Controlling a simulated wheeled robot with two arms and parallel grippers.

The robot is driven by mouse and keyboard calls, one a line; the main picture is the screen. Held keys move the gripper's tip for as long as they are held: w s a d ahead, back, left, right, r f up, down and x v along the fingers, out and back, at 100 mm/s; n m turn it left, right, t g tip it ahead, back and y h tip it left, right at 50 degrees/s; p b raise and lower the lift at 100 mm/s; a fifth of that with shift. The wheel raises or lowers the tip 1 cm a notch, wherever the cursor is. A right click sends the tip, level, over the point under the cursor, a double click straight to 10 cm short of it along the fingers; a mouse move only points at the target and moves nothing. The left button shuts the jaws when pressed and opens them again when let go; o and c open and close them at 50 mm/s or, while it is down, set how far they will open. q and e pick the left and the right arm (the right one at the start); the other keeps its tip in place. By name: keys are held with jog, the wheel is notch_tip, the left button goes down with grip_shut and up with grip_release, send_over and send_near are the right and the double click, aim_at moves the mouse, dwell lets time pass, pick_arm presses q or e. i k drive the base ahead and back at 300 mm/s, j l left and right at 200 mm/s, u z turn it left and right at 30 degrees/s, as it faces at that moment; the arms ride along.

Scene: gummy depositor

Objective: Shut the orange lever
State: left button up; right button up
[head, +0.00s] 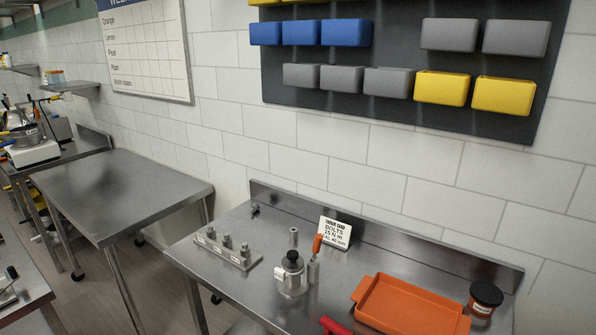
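A small orange handle (317,243) stands nearly upright on a slim metal body on the steel bench. It looks like the orange lever, but it is too small to tell how it is set. It is just right of a metal canister with a black knob (292,262) and in front of a white printed card (335,234). Neither of my grippers is in view.
The steel bench (225,290) also holds a metal block with several pegs (228,252), an orange tray (405,308), a dark-lidded jar (485,298) and a partly cut-off red object (335,326). A bare steel table (120,190) stands left. Bins hang above.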

aim_at(318, 240)
jog(key=i+j+z, duration=0.15)
jog(key=j+z, duration=0.2)
jog(key=j, duration=0.25)
jog(key=j+z, duration=0.35)
jog(key=j, duration=0.25)
jog(key=i, duration=0.05)
